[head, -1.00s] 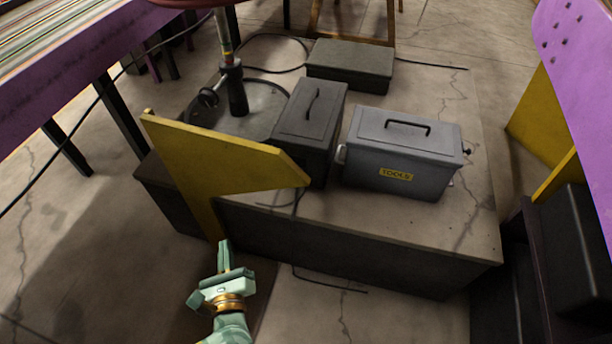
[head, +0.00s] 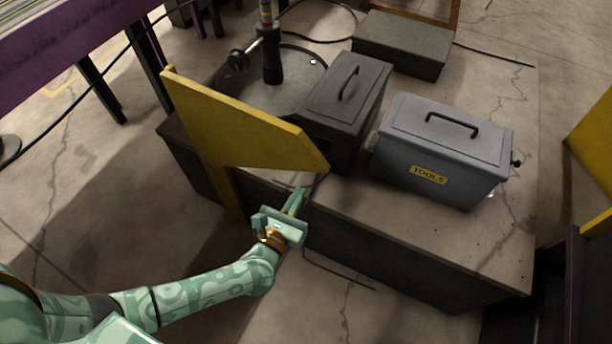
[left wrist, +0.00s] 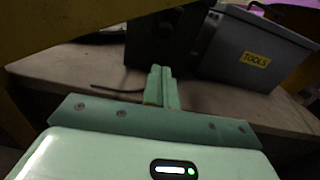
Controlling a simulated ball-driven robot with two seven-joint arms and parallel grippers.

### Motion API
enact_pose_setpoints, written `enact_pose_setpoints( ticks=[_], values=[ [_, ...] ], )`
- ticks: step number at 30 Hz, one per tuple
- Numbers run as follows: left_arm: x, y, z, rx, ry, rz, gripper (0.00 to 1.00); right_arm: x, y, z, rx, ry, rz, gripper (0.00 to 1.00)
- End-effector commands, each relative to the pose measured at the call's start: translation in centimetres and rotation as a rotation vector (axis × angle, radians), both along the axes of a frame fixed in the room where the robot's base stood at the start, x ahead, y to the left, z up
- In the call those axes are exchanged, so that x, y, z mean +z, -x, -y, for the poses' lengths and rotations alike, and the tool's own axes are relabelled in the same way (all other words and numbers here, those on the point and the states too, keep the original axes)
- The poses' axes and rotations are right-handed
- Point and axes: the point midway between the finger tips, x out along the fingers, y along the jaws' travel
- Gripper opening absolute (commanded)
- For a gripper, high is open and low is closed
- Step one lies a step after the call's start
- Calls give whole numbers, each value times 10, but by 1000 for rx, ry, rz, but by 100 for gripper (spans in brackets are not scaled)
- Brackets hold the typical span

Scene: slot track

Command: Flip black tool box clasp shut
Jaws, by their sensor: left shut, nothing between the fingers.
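The black tool box (head: 345,95) stands on the low platform, left of the grey box, with a handle on its lid. In the left wrist view its dark front (left wrist: 165,40) shows beyond my fingers. The lid looks down; I cannot make out its clasp or the clasp's position. My left gripper (head: 298,200) is shut and empty, in front of the platform's front edge, below and short of the black box. Its closed fingers (left wrist: 161,86) point toward the black box in the left wrist view. My right gripper is not in view.
A yellow angled panel (head: 245,130) stands close left of my gripper and partly hides the black box's side. A grey box labelled TOOLS (head: 440,150) stands to the right. A flat dark case (head: 402,45) lies behind. The platform's front right top (head: 450,235) is clear.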

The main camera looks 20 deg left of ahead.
Motion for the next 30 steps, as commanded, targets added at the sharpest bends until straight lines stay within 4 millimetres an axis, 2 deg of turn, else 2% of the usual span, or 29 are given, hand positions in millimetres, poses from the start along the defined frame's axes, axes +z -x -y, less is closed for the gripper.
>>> enact_pose_setpoints(
  ticks=[2,6,9,26,30],
  values=[
    [-4,-17,0,1,0,-1,0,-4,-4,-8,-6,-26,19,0],
    [17,-32,-1,1,0,4,0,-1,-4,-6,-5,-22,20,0],
    [23,-39,-1,1,1,2,0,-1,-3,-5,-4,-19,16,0],
    [30,-45,-1,2,0,-3,0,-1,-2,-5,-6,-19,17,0],
    [37,-46,-1,4,-3,-24,0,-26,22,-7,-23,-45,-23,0]
  ],
)
